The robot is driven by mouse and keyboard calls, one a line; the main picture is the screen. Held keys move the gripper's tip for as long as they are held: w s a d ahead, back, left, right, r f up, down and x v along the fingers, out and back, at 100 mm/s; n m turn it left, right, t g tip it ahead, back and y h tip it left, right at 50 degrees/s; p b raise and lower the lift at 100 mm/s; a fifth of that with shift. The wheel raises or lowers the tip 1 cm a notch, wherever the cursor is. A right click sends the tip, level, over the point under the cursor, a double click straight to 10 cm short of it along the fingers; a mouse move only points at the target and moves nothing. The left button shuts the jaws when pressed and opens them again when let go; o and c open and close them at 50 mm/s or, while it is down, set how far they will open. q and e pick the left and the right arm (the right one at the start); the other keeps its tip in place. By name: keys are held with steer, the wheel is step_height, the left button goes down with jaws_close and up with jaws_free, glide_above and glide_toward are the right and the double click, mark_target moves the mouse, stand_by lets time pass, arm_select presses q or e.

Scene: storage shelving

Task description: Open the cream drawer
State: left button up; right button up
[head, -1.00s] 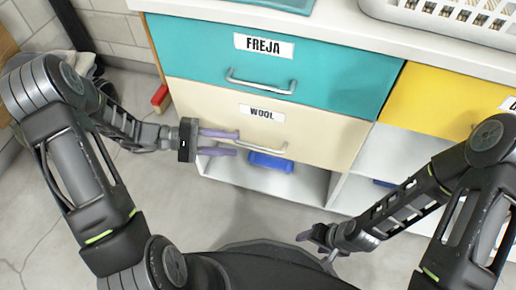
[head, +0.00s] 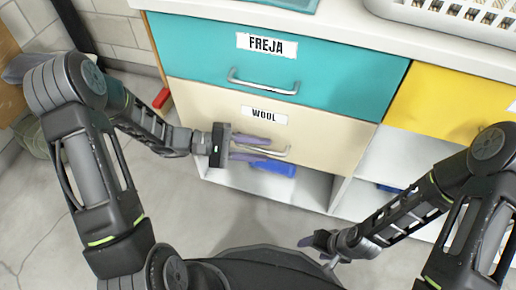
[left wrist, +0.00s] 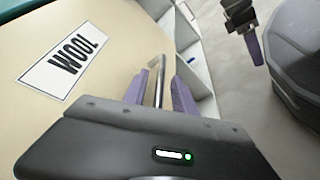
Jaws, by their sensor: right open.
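The cream drawer (head: 330,140) with the WOOL label (head: 264,115) is closed, below the teal drawer. Its metal bar handle (head: 280,151) shows below the label. My left gripper (head: 262,149) is at the handle, with its purple fingers above and below the bar. In the left wrist view, the handle (left wrist: 159,82) stands between the two fingers, with a gap visible on the right finger's side. The left gripper is open around the bar. My right gripper (head: 316,240) is open and low, in front of the shelving, away from the drawer.
The teal FREJA drawer (head: 330,75) is closed above. A yellow drawer (head: 440,105) is at the right. A blue object (head: 273,167) lies in the open compartment below the cream drawer. A white basket (head: 450,20) stands on top. The floor in front is clear.

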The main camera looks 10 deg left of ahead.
arm_select(q)
steer(key=shift+c, duration=0.2)
jaws_close()
stand_by(1.1)
